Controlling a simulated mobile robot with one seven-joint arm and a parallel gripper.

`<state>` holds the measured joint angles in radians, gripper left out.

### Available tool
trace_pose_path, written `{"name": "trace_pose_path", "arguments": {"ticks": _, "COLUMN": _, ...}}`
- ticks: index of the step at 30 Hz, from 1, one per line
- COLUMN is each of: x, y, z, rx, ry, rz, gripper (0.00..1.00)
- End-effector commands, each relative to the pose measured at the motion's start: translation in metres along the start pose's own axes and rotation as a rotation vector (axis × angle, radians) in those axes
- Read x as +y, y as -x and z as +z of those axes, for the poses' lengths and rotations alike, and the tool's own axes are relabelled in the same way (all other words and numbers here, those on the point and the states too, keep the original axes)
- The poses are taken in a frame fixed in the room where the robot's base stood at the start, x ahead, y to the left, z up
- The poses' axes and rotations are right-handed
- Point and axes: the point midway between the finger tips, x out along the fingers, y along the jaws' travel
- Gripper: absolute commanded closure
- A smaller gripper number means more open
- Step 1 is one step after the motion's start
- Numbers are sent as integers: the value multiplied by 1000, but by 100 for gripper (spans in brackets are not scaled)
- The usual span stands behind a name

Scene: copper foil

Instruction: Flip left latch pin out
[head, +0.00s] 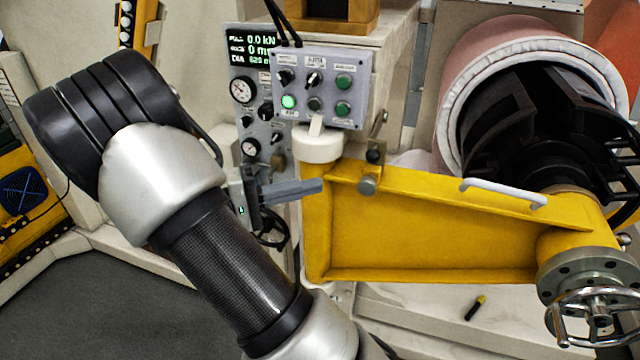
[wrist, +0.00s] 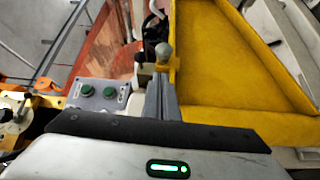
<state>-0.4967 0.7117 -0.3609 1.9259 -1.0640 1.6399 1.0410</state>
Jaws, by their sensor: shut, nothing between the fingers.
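A small metal latch pin with a round knob (head: 368,185) sits at the upper left edge of the yellow swing arm (head: 430,225), near its hinge post. A thin upright lever with a dark knob (head: 374,156) stands just behind it. My gripper (head: 321,185) points right towards the pin, its fingers closed together and empty, a short gap to the pin's left. In the wrist view, my closed fingers (wrist: 161,82) point at a round metal knob (wrist: 164,52) beside the yellow arm (wrist: 225,60). I cannot tell whether the fingertips touch it there.
A grey control box (head: 320,85) with buttons and switches is above my gripper, over a white cap (head: 318,148) on the hinge post. A pale handle (head: 503,192) lies along the yellow arm's top. A handwheel (head: 598,318) and a large copper-coloured roll (head: 490,45) are at the right.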

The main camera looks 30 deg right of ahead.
Motion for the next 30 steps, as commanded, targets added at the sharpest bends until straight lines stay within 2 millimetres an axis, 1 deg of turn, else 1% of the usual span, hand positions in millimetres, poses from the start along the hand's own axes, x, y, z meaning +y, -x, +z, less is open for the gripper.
{"name": "trace_pose_path", "arguments": {"ticks": 1, "x": 0, "y": -10, "z": 1, "rx": -4, "ry": 1, "rz": 0, "gripper": 100}}
{"name": "trace_pose_path", "arguments": {"ticks": 6, "x": 0, "y": -42, "z": 1, "rx": -4, "ry": 2, "rz": 0, "gripper": 100}}
{"name": "trace_pose_path", "arguments": {"ticks": 9, "x": 0, "y": -58, "z": 1, "rx": -4, "ry": 1, "rz": -1, "gripper": 100}}
{"name": "trace_pose_path", "arguments": {"ticks": 13, "x": 0, "y": -75, "z": 1, "rx": -2, "ry": 1, "rz": -1, "gripper": 100}}
{"name": "trace_pose_path", "arguments": {"ticks": 19, "x": 0, "y": -85, "z": 1, "rx": -1, "ry": 2, "rz": -1, "gripper": 100}}
{"name": "trace_pose_path", "arguments": {"ticks": 27, "x": 0, "y": -85, "z": 1, "rx": 0, "ry": 1, "rz": -1, "gripper": 100}}
{"name": "trace_pose_path", "arguments": {"ticks": 30, "x": 0, "y": -82, "z": 4, "rx": 1, "ry": 2, "rz": -2, "gripper": 100}}
